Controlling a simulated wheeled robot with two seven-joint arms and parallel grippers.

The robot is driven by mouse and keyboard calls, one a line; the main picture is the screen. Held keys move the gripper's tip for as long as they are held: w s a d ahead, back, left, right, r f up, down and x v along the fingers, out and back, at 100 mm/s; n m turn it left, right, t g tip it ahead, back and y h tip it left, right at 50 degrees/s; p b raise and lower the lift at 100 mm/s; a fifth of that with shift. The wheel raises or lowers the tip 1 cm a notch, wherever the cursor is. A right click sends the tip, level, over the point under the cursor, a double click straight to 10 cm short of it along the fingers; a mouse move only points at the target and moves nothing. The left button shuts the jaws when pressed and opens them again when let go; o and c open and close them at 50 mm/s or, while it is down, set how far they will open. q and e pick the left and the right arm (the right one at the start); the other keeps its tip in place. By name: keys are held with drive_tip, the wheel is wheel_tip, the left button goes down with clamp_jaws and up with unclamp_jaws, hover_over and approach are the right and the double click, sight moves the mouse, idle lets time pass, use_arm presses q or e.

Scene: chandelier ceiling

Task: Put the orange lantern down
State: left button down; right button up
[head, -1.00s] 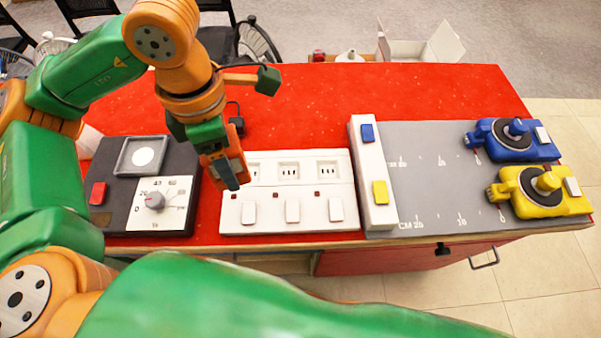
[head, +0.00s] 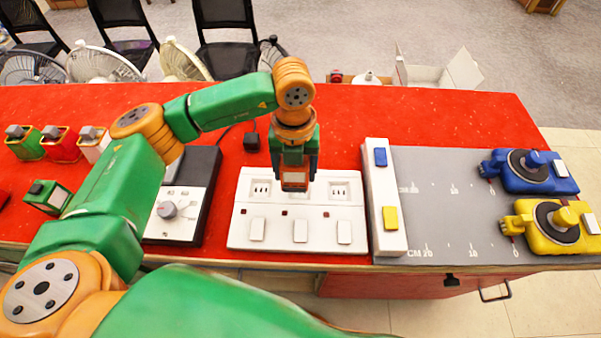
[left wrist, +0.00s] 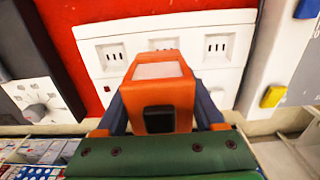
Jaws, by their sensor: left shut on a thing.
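The orange lantern (left wrist: 160,85) is between the two fingers of my left gripper (left wrist: 164,103) in the left wrist view. Its pale top panel and a dark square opening show. In the head view my left gripper (head: 295,170) points down over the white socket panel (head: 270,232), and a little of the lantern (head: 294,181) shows between its fingers. The lantern appears above the panel's middle socket; its underside and any gap to the panel are hidden. My right gripper is not in view.
Left of the panel is a dark device with a dial (head: 168,210). To its right are a white block with blue and yellow buttons (head: 384,240) and a grey ruled mat (head: 440,190). Several other lanterns, one green (head: 26,146), stand at left. Red tabletop (head: 400,108) behind is clear.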

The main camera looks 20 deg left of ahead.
sight(300, 179)
use_arm(q)
drive_tip(key=f, duration=0.1)
drive_tip(key=f+p, duration=0.1)
drive_tip(key=f, duration=0.1)
drive_tip(key=w+f, duration=0.1)
drive_tip(key=shift+d+f+p, duration=0.2)
drive_tip(key=shift+d+p, duration=0.1)
drive_tip(key=shift+p, duration=0.05)
drive_tip(key=shift+f, duration=0.15)
drive_tip(key=shift+f+b, duration=0.2)
drive_tip(key=shift+b, duration=0.15)
unclamp_jaws()
drive_tip(key=shift+r+p, duration=0.45)
wheel_tip(300, 179, up, 12)
drive_tip(key=b, duration=0.3)
drive_tip(key=shift+f, duration=0.2)
